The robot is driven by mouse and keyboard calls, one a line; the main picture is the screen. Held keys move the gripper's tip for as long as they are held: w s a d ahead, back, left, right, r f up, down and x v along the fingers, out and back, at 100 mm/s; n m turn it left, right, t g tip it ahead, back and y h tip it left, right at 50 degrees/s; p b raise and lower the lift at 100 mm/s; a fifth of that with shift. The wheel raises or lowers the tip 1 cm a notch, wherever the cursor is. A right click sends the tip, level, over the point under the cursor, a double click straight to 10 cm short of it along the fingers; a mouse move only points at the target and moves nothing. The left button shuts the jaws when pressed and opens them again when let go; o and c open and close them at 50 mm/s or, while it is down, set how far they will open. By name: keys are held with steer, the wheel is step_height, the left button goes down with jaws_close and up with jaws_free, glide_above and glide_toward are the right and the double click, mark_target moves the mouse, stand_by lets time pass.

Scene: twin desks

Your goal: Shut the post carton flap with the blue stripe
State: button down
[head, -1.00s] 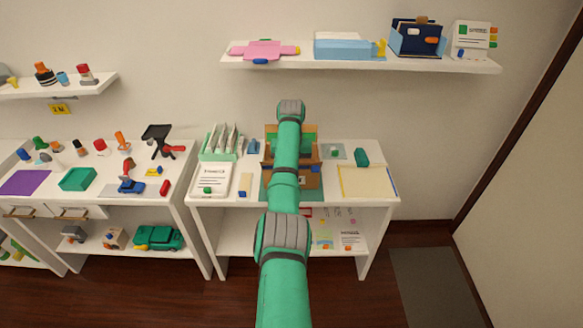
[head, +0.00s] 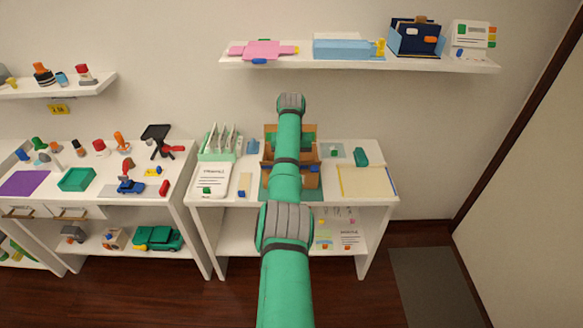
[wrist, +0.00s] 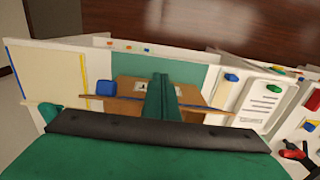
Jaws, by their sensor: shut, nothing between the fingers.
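The post carton (head: 308,152) is a brown box on the right desk, largely covered by my arm in the head view. Brown flaps stand out at its sides. In the wrist view, a brown carton panel (wrist: 130,108) shows with a thin dark, bluish edge across it; I cannot tell surely whether this is the blue stripe. My gripper (wrist: 162,82) is shut and empty, its green fingers over the middle of the carton. Whether they touch a flap is unclear. The carton's inside is hidden behind the gripper's dark bar. In the head view my gripper is hidden by the arm.
The carton stands at a green mat (wrist: 190,72). A cream board (head: 366,181) lies right of it in the head view. A white form board (head: 213,181) and a file rack (head: 220,143) are to its left. A wall shelf (head: 440,65) hangs above.

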steer(key=shift+w+a+r, duration=0.2)
steer(key=shift+w+r, duration=0.1)
steer(key=shift+r, duration=0.15)
steer(key=shift+w+r, duration=0.1)
steer(key=shift+w+d+r, duration=0.1)
steer(key=shift+w+r, duration=0.2)
steer(key=shift+w, duration=0.1)
